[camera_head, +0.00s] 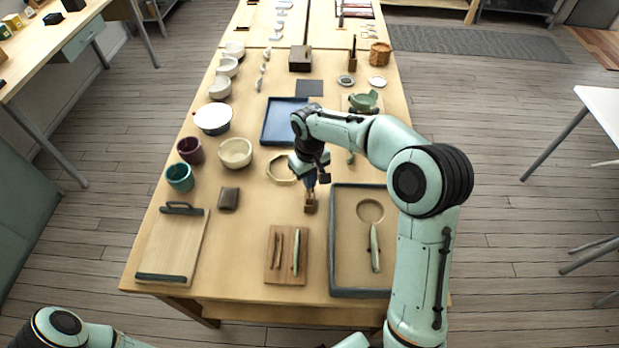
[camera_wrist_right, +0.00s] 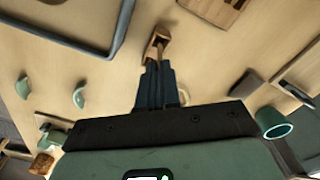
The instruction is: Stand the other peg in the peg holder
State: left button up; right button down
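The peg holder (camera_head: 310,207) is a small brown wooden block on the table, at the middle. It also shows in the wrist view (camera_wrist_right: 152,52), beyond my fingertips. My right gripper (camera_head: 310,184) is right above it, pointing down. Its dark fingers (camera_wrist_right: 156,72) are close together and look shut on a slim brown peg (camera_wrist_right: 162,47), whose end shows at the holder. Whether the peg is inside the holder or just over it, I cannot tell. I cannot make out a second peg clearly. My left gripper is out of view; only part of that arm shows at the lower left.
A wooden board (camera_head: 270,274) with two slim tools lies in front of the holder. A grey-rimmed tray (camera_head: 346,292) is to its right. A brown wallet-like block (camera_head: 228,198), bowls (camera_head: 236,153) and cups (camera_head: 180,178) stand left. A blue tray (camera_head: 270,138) lies behind.

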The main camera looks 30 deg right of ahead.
jog(key=shift+f, duration=0.3)
dwell(0.9)
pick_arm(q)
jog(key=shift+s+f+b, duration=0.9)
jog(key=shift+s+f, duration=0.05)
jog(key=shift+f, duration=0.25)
pick_arm(e)
jog(key=shift+f, duration=2.2)
jog(key=c, duration=0.8)
grip_release()
jog(key=shift+r, duration=0.1)
jog(key=shift+r+p, duration=1.4)
jog(key=shift+r, duration=1.55)
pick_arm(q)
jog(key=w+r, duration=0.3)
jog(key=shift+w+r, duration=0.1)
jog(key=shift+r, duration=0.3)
